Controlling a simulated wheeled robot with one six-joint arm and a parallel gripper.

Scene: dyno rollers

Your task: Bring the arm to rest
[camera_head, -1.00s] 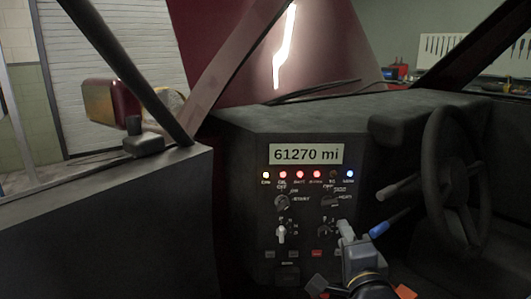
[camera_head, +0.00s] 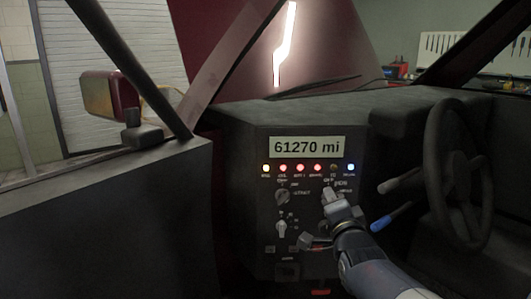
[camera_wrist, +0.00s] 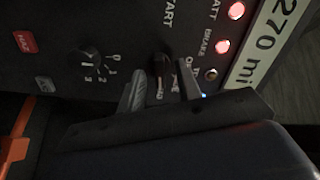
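My gripper (camera_head: 333,194) is raised at the dashboard panel (camera_head: 262,250), in front of its upper right knob area. In the wrist view my gripper (camera_wrist: 158,88) has its two fingers apart, with a dark knob (camera_wrist: 160,66) showing between or just behind them. I cannot tell whether the fingers touch it. My arm (camera_head: 365,260) reaches in from the lower right and hides the lower right part of the panel.
The panel has a display (camera_head: 305,148) reading 61270 mi, a row of lit lamps, an upper left knob (camera_head: 282,196) and a lower left switch (camera_head: 281,228). The door (camera_head: 100,220) is on the left.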

